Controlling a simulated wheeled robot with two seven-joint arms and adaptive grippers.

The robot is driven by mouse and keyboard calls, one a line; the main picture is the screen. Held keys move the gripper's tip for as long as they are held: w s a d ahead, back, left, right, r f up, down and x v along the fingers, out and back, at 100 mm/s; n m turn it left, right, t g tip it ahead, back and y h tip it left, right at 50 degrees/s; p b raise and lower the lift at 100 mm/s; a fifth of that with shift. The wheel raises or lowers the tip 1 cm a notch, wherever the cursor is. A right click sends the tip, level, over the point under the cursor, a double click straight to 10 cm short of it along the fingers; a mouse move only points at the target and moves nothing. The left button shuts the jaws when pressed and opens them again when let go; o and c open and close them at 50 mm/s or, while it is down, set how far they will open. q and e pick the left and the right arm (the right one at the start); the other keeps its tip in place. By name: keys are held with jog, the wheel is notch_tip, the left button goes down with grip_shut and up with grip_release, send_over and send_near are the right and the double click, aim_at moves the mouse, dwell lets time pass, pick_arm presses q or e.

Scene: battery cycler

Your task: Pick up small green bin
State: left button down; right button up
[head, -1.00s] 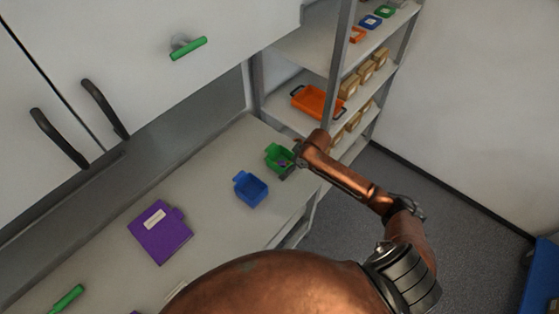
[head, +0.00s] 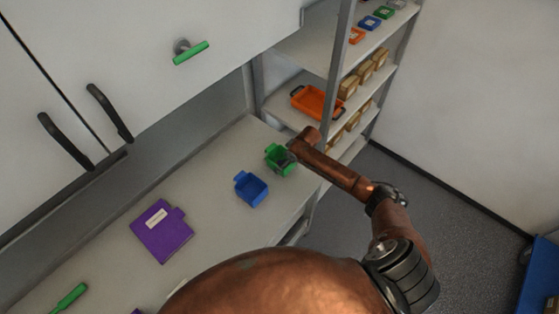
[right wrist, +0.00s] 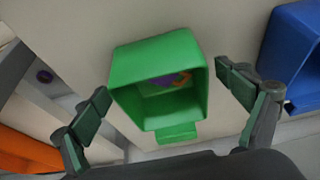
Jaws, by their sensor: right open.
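The small green bin (head: 279,158) stands on the grey counter (head: 219,225), near its right end. In the right wrist view the green bin (right wrist: 125,85) lies between my right gripper's open fingers (right wrist: 165,98), with a gap on each side. Something purple and orange lies inside it. In the head view my right arm reaches over the bin's right side and hides part of it, along with most of the gripper. My left gripper is not in view.
A blue bin (head: 250,189) stands left of and nearer than the green one. A shelf rack with an orange tray (head: 315,101) and several boxes stands behind. A cabinet with handles hangs above the counter.

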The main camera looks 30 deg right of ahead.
jog(key=shift+c, duration=0.4)
jog(key=c, duration=1.2)
jog(key=shift+r, duration=0.1)
